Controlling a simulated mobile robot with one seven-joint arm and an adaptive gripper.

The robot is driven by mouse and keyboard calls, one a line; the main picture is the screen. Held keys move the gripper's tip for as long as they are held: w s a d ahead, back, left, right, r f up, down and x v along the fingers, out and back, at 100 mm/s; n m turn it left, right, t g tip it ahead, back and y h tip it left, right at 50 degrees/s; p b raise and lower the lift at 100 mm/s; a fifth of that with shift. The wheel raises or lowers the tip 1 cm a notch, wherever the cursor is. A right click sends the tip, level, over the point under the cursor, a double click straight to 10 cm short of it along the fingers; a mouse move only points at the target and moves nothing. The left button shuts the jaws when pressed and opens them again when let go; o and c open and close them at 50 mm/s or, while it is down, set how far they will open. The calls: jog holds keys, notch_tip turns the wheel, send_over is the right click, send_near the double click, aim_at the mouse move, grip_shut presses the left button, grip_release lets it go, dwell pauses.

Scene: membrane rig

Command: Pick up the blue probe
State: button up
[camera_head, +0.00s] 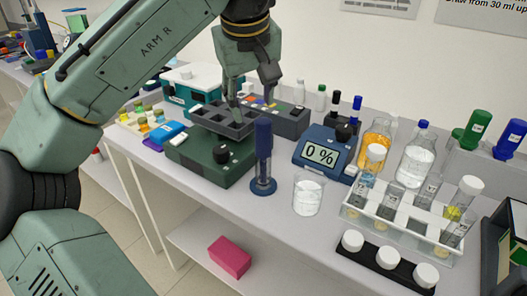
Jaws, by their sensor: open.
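A dark blue upright probe (264,142) with a thick top stands on a small round blue base (263,187) near the front edge of the white bench. My gripper (251,104) is open, fingers pointing down, above and a little to the left of the probe's top in the picture. Its fingertips appear over the grey tray on the green device, and nothing shows between them. I cannot tell the exact depth gap between the fingers and the probe.
The green device (205,170) with a dark knob stands left of the probe. A rack (400,222) of capped tubes is farther right. A pink block (230,257) lies on the lower shelf.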

aim_at(264, 124)
jog(key=shift+o, duration=0.6)
jog(key=d, duration=0.1)
jog(key=s+d+r+m, duration=0.1)
jog(key=d+m+y, duration=0.1)
jog(key=shift+s+r, duration=0.25)
jog(key=shift+s, duration=0.1)
jog(key=shift+m, duration=0.4)
jog(key=x, duration=0.5)
jog(key=shift+s+f, duration=0.1)
jog(key=shift+p+x, duration=0.75)
jog(key=shift+x, duration=1.9)
jog(key=shift+s+a, duration=0.1)
jog(key=shift+s, duration=0.05)
jog(key=shift+c, duration=0.4)
jog(key=c, duration=1)
